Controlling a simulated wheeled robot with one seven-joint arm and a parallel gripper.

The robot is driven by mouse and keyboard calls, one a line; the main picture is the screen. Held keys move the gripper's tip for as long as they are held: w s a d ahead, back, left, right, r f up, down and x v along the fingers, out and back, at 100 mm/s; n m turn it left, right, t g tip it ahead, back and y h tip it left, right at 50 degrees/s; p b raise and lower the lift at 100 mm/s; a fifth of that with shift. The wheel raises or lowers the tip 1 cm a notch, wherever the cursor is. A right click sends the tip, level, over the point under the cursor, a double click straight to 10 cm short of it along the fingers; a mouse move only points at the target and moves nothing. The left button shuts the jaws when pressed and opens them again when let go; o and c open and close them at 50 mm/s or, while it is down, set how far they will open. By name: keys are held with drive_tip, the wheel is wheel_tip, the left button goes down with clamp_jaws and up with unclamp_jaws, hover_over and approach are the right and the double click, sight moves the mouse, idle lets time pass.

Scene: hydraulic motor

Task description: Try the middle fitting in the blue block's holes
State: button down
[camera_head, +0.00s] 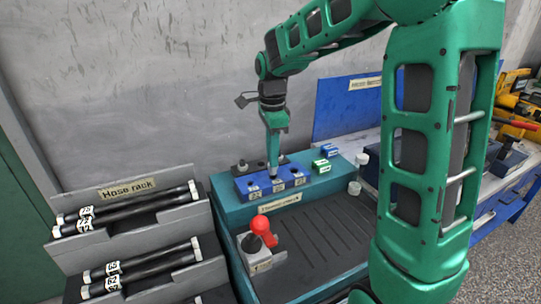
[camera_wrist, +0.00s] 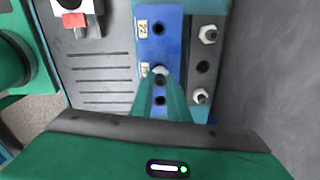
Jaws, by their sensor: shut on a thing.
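The blue block (camera_head: 248,187) sits on the teal bench, with labels on its front edge; it also shows in the wrist view (camera_wrist: 171,45). One open hole (camera_wrist: 158,29) shows in its upper part and another near its lower end. My gripper (camera_head: 273,165) points down at the block's middle. It is shut on the middle fitting (camera_wrist: 160,70), whose grey end shows between the fingers over the block. Whether the fitting is inside a hole or just above it, I cannot tell. Two other fittings (camera_wrist: 208,34) (camera_wrist: 200,96) stand in the dark strip, with an empty hole between them.
A small green block (camera_head: 320,165) and a small blue block (camera_head: 329,150) stand right of the blue block. White cylinders (camera_head: 362,158) stand farther right. A red-knobbed lever (camera_head: 262,227) is in front, beside a grooved tray (camera_head: 320,232). The hose rack (camera_head: 130,188) is at left.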

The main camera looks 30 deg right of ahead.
drive_tip(key=shift+f, duration=0.85)
idle(3.3)
drive_tip(key=shift+r, duration=0.1)
drive_tip(key=shift+r, duration=2.45)
drive_tip(key=d+r, duration=0.1)
drive_tip(key=d, duration=0.6)
drive_tip(key=shift+d+f, duration=0.15)
drive_tip(key=shift+f, duration=0.95)
drive_tip(key=shift+d+f, duration=0.1)
drive_tip(key=shift+f, duration=1)
drive_tip(key=shift+f, duration=0.1)
